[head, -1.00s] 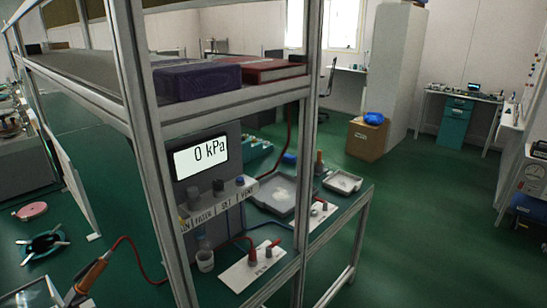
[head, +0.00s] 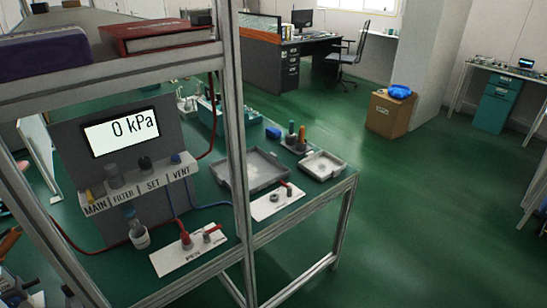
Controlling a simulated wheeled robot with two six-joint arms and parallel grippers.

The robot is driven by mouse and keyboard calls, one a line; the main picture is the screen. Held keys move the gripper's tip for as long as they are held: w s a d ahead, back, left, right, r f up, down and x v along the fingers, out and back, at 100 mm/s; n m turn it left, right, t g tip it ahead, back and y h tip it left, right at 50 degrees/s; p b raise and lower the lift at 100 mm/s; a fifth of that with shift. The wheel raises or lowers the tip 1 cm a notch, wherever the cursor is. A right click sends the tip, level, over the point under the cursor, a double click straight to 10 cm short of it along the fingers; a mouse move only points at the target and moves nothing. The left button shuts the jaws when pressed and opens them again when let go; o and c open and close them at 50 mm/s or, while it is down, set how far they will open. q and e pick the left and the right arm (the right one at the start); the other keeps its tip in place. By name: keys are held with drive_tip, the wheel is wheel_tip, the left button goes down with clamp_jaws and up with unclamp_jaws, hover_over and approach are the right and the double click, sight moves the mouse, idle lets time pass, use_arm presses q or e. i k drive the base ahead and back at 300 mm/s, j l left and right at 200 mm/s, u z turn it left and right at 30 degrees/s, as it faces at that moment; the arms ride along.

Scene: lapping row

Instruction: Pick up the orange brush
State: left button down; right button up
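No clear brush shape shows. Two small upright handles, one dark green and one orange (head: 302,133), stand in a grey holder (head: 296,146) at the back of the green-topped bench, behind the shelf frame. I cannot tell whether the orange one is the brush. Another orange handle (head: 9,241) shows at the far left edge, partly cut off; its kind is unclear. Neither of my grippers can be made out in the head view.
A metal shelf post (head: 236,150) stands in front of the bench. On the bench are a grey tray (head: 250,183), a smaller tray (head: 323,168), a pressure panel (head: 120,150), and white plates with red valves (head: 187,248). Open green floor (head: 430,220) lies to the right.

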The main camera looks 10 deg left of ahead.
sight(302, 129)
drive_tip(key=u, duration=0.35)
drive_tip(key=i+l+u, duration=0.3)
drive_tip(key=l+u, duration=0.3)
drive_tip(key=l, duration=0.15)
drive_tip(key=i+l+u, duration=0.15)
drive_tip(key=l+u, duration=0.2)
